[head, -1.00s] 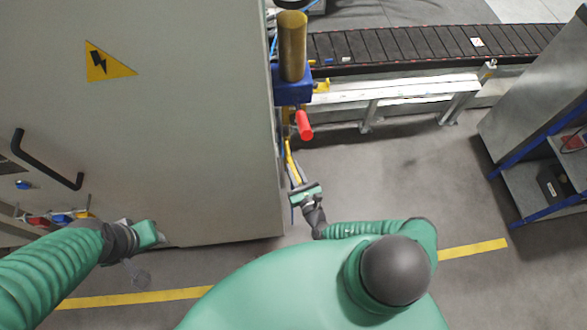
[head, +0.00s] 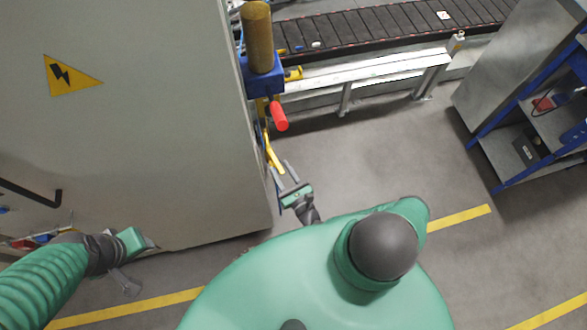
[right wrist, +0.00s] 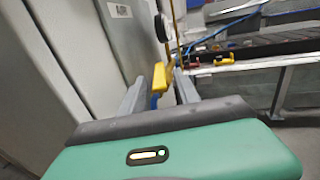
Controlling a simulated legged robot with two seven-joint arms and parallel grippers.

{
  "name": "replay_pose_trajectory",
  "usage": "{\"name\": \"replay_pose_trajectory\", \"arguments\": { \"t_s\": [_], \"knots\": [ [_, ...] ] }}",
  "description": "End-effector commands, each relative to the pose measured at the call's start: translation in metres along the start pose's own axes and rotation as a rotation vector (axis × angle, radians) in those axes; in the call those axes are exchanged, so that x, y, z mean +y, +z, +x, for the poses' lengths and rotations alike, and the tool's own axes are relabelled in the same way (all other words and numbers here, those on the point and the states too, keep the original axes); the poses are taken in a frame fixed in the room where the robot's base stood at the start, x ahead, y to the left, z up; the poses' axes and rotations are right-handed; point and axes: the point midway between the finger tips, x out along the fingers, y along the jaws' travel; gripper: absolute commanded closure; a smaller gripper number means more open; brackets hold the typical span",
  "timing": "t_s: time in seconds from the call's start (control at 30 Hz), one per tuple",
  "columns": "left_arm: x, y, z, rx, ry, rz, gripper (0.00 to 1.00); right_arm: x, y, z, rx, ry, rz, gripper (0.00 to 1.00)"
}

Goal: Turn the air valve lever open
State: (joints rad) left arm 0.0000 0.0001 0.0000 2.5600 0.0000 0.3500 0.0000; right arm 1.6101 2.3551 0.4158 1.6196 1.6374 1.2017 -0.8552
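A yellow lever (head: 274,155) hangs along the right edge of the grey cabinet, below a blue block with a brass-coloured cylinder. It also shows in the right wrist view (right wrist: 159,76), in the gap ahead of my fingers. My right gripper (head: 282,174) is open, just below the lever's lower end. Its two fingers show apart in the right wrist view (right wrist: 160,93), with the lever beyond or between them; contact cannot be told. My left gripper (head: 146,241) is in front of the cabinet's lower part, away from the lever; its fingers are unclear.
The grey cabinet (head: 150,140) stands close on the left. A red handle (head: 278,115) sticks out above the lever. A conveyor (head: 370,35) with a pale rail (head: 350,75) runs behind. A shelf unit (head: 510,90) stands right. The floor between is clear.

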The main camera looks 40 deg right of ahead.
Motion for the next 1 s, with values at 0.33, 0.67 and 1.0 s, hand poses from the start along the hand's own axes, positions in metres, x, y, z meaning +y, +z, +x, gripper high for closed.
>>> {"name": "replay_pose_trajectory", "arguments": {
  "t_s": [0.33, 0.67, 1.0],
  "knots": [
    [0.000, -0.001, -0.004, 0.000, 0.000, 0.000, 0.64, -0.001, -0.001, -0.097, 0.003, -0.002, 0.001, 0.62],
    [0.000, -0.001, -0.003, 0.000, 0.000, 0.000, 0.64, 0.000, -0.001, -0.122, 0.000, -0.001, 0.001, 0.62],
    [0.000, 0.001, 0.005, 0.000, 0.000, 0.000, 0.64, -0.019, -0.001, -0.126, -0.003, 0.214, -0.025, 0.91]
  ]
}}
